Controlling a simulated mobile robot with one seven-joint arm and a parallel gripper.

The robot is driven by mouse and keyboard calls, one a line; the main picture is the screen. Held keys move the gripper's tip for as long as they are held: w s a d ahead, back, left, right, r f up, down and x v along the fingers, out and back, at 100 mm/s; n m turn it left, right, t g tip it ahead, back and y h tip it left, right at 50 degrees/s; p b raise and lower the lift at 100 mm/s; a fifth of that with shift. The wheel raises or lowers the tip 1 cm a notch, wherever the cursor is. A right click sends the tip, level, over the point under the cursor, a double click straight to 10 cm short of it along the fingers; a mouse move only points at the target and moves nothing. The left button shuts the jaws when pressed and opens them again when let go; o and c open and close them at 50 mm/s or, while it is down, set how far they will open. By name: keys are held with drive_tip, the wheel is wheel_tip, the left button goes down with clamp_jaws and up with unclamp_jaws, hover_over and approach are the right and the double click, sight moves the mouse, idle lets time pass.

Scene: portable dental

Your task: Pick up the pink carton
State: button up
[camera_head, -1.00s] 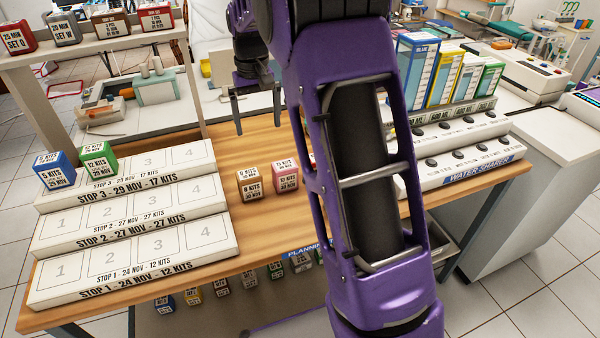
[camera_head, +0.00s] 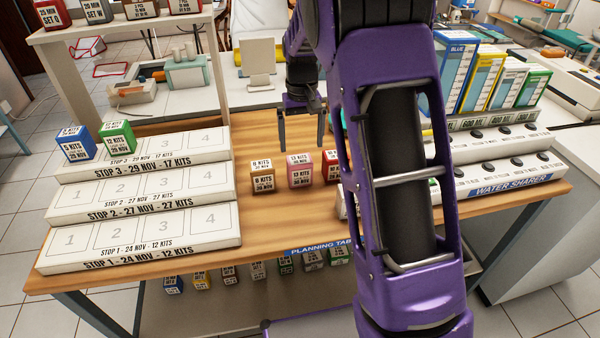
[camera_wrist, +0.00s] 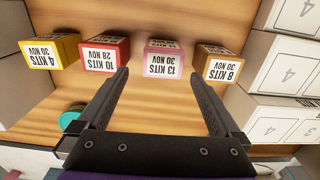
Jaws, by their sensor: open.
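The pink carton (camera_head: 300,172), labelled 13 KITS 30 NOV, stands upright on the wooden table in the head view, between a tan carton (camera_head: 263,179) and a red carton (camera_head: 330,167). My gripper (camera_head: 301,144) is open and empty, above and behind the pink carton in that view. In the wrist view the pink carton (camera_wrist: 163,60) lies ahead, roughly centred between the fingertips of my gripper (camera_wrist: 160,75). The fingers do not appear to touch it. The tan carton (camera_wrist: 217,62) and red carton (camera_wrist: 104,54) flank it with narrow gaps.
A yellow carton (camera_wrist: 52,50) stands beyond the red one. The stepped STOP rack (camera_head: 150,190) fills the table's left, holding a blue carton (camera_head: 76,144) and a green carton (camera_head: 117,138). The WATER SHARER rack (camera_head: 505,175) stands right. My arm hides part of the table.

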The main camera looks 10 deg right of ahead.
sight(299, 168)
drive_tip(key=f, duration=0.3)
drive_tip(key=f+b, duration=0.1)
drive_tip(key=f, duration=0.5)
drive_tip(key=shift+w+a+f, duration=0.1)
drive_tip(key=shift+a+f, duration=0.15)
drive_tip(key=shift+f, duration=0.15)
drive_tip(key=c, duration=1.3)
